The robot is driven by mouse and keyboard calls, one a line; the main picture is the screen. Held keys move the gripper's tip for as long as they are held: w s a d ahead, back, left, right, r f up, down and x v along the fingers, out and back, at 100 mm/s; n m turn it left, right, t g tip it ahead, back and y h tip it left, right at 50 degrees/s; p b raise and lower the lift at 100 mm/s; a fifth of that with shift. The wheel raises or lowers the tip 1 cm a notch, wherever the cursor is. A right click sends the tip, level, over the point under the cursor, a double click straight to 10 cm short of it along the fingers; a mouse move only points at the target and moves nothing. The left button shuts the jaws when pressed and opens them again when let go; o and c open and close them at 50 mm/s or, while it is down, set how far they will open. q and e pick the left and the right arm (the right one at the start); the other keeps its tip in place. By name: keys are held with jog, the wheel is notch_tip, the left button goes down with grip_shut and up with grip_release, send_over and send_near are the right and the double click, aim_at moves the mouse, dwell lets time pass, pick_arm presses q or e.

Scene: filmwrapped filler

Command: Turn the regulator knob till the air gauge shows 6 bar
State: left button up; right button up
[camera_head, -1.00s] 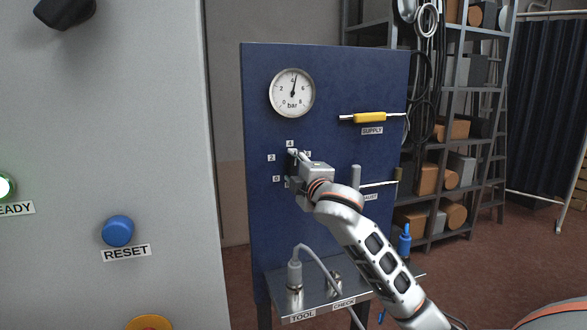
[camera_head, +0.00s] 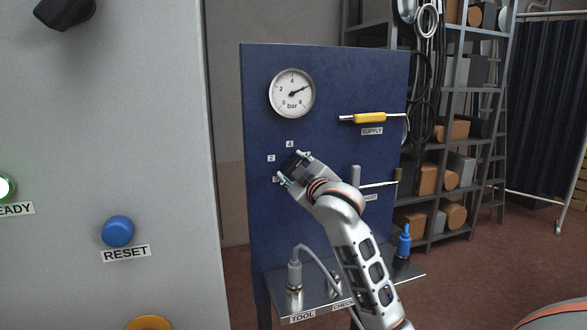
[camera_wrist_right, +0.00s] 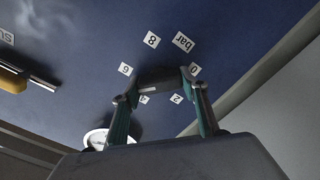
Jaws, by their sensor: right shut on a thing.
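The round white air gauge (camera_head: 292,93) is at the top of the blue panel (camera_head: 335,75). Its needle points up and right, over the spot of the 6 mark, which it covers. The dark regulator knob (camera_wrist_right: 160,77) sits on the panel below the gauge, inside a ring of number labels. My right gripper (camera_head: 291,168) is shut on the knob, with one finger on either side. It also shows in the wrist view (camera_wrist_right: 160,80). In the head view my gripper hides much of the knob and some labels. My left gripper is not in view.
A yellow-bodied supply valve (camera_head: 370,118) is right of the gauge. A small metal shelf (camera_head: 320,303) with a grey plug (camera_head: 294,270) and hose is below. A grey cabinet with a blue RESET button (camera_head: 118,231) stands at the left.

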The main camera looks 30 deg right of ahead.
dwell(0.4)
jog(key=o, duration=1.1)
jog(key=v, duration=1.2)
